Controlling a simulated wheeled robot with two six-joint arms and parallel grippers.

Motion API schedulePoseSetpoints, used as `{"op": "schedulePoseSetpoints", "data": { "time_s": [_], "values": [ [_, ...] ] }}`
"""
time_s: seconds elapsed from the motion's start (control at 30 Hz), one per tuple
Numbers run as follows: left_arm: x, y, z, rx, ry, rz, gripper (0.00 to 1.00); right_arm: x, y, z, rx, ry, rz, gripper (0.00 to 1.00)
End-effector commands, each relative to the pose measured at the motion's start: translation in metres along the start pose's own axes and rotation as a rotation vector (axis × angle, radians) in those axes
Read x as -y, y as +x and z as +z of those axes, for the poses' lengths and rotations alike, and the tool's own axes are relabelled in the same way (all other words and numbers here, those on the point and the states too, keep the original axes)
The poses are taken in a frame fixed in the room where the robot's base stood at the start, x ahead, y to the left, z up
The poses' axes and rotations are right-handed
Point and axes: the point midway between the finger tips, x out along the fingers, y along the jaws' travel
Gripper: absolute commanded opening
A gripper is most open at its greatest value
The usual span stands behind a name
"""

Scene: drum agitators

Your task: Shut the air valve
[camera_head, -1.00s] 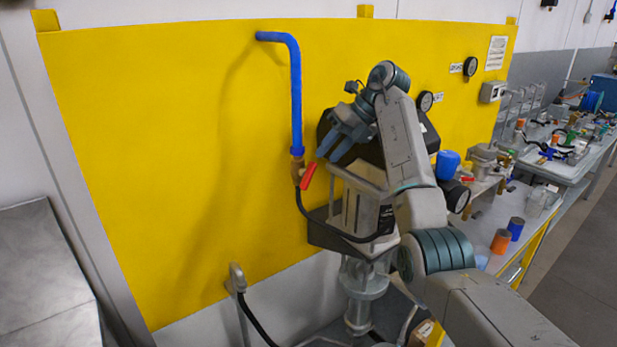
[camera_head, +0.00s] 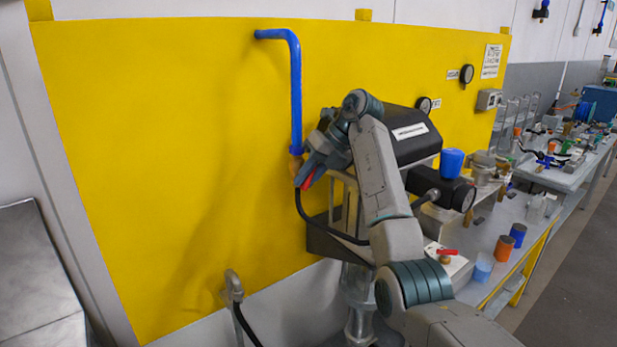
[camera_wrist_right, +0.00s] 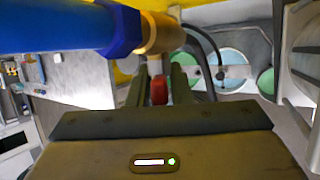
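The air valve is a brass body (camera_head: 294,166) at the lower end of a blue pipe (camera_head: 296,95) on the yellow panel. Its red lever (camera_head: 308,182) hangs down to the right, partly hidden by my right gripper (camera_head: 304,174). In the right wrist view the red lever (camera_wrist_right: 158,90) stands between the two fingers of my right gripper (camera_wrist_right: 159,92), with a little room seen at the sides. The fingers are apart; I cannot tell whether one touches the lever. The brass body (camera_wrist_right: 160,35) is just beyond the fingertips. My left gripper is not in view.
A black hose (camera_head: 312,227) runs from the valve to the right. A dark machine (camera_head: 408,138) stands close behind my right arm. A bench (camera_head: 490,235) with orange and blue cups is at the right. The yellow panel (camera_head: 160,170) left of the pipe is clear.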

Motion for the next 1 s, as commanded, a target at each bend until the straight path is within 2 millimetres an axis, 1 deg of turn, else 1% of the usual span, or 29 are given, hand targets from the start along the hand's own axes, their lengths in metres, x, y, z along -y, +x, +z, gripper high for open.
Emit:
{"op": "schedulePoseSetpoints", "data": {
  "time_s": [0.03,0.07,0.1,0.27,0.5,0.77,0.8,0.87,0.9,1.0],
  "values": [
    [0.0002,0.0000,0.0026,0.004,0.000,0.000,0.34,0.0001,0.0001,-0.0001,0.000,0.000,0.000,0.08],
    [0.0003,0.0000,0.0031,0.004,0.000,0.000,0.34,0.0001,0.0001,-0.0001,0.000,0.000,0.000,0.02],
    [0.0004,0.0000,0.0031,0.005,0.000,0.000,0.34,0.0001,0.0001,-0.0001,0.000,0.000,0.000,0.00],
    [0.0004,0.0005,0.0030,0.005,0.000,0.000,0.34,0.0009,0.0003,-0.0002,0.000,0.006,0.012,0.00],
    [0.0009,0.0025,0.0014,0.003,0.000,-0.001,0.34,0.0012,-0.0001,-0.0003,0.000,0.046,0.108,0.00],
    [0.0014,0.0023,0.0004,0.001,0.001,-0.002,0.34,0.0006,-0.0005,-0.0002,-0.001,0.049,0.115,0.00],
    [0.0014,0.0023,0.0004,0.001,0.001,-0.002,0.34,0.0006,-0.0005,-0.0002,-0.001,0.049,0.115,0.14],
    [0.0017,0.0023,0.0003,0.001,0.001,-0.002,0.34,0.0006,-0.0005,-0.0002,-0.001,0.048,0.114,0.26],
    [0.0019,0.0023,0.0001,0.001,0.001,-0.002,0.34,0.0005,-0.0005,-0.0002,0.000,0.048,0.114,0.33],
    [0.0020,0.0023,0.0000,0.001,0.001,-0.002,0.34,0.0004,-0.0004,-0.0001,0.000,0.048,0.114,0.34]
  ]
}}
